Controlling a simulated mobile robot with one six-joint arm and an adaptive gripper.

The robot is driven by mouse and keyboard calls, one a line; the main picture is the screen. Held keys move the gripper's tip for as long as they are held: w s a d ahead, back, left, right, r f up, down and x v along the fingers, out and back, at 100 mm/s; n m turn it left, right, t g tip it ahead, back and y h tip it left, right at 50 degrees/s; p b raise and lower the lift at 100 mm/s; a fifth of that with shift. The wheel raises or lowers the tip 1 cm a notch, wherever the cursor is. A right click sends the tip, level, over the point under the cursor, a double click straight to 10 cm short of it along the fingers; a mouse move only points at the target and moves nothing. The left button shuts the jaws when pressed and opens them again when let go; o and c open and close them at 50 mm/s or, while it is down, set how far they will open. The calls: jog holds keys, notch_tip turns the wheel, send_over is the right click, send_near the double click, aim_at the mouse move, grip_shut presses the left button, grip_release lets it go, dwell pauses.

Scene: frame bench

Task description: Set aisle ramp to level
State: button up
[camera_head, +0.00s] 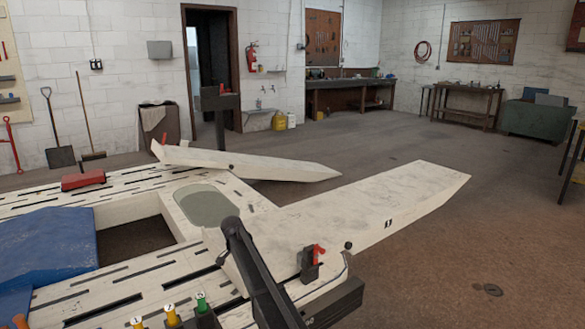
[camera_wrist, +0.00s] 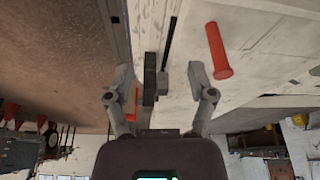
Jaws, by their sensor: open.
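Two pale, worn ramps extend from the bench: a near ramp (camera_head: 385,205) pointing right and a far ramp (camera_head: 245,162) behind it. I cannot tell which is the aisle ramp. A red lever (camera_head: 318,253) stands on a dark bracket (camera_head: 309,270) by the near ramp's base. In the wrist view, my gripper (camera_wrist: 160,68) is open, with a dark upright plate and a small grey block showing between its fingers. A red handle (camera_wrist: 218,50) shows beyond the right finger, apart from it. My gripper is not clearly visible in the head view.
The slotted bench deck (camera_head: 120,285) carries a blue cover (camera_head: 45,245) and a red block (camera_head: 83,180). A dark opening (camera_head: 135,240) lies in the deck. Several coloured knobs stand at the front edge. The floor (camera_head: 430,270) right of the near ramp is mostly clear.

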jog(key=s+d+f+n+g+y+b, duration=0.1)
jog(key=s+d+f+n+b, duration=0.25)
jog(key=s+d, duration=0.85)
jog(key=s+d+f+n+g+y+b, duration=0.1)
jog(key=s+d+f+n+b, duration=0.25)
jog(key=s+d, duration=0.85)
jog(key=s+d+f+n+g+y+b, duration=0.1)
jog(key=s+d+f+n+b, duration=0.2)
jog(key=s+d, duration=0.95)
jog(key=s+a+r+m+p, duration=0.1)
jog(key=a+r+p, duration=0.2)
jog(key=r+p, duration=3.4)
jog(key=shift+s+p, duration=0.2)
jog(key=shift+p, duration=0.2)
